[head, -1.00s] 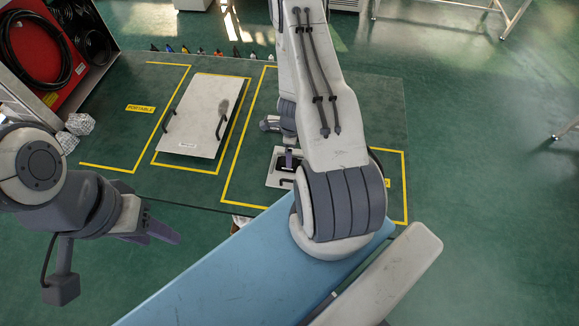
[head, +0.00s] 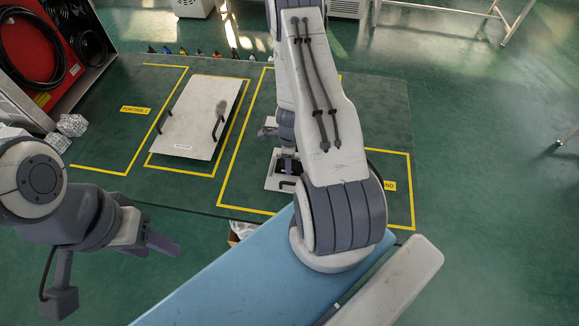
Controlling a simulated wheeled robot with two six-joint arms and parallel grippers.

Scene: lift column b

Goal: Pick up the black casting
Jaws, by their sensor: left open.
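A small black thing, likely the black casting (head: 294,169), shows on a white plate (head: 276,183) at the middle of the bench. It is mostly hidden by my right arm and gripper. My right gripper (head: 288,168) points down at it, at or just above it; I cannot tell whether the fingers touch it or are shut. My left gripper (head: 162,244) is open and empty at the lower left, in front of the bench edge and far from the casting.
A white plate with two black handles (head: 200,118) lies left on the green bench (head: 140,190). A red case with black cables (head: 35,55) and crumpled silvery lumps (head: 72,125) are at far left. Small coloured items line the back edge. My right arm hides the centre.

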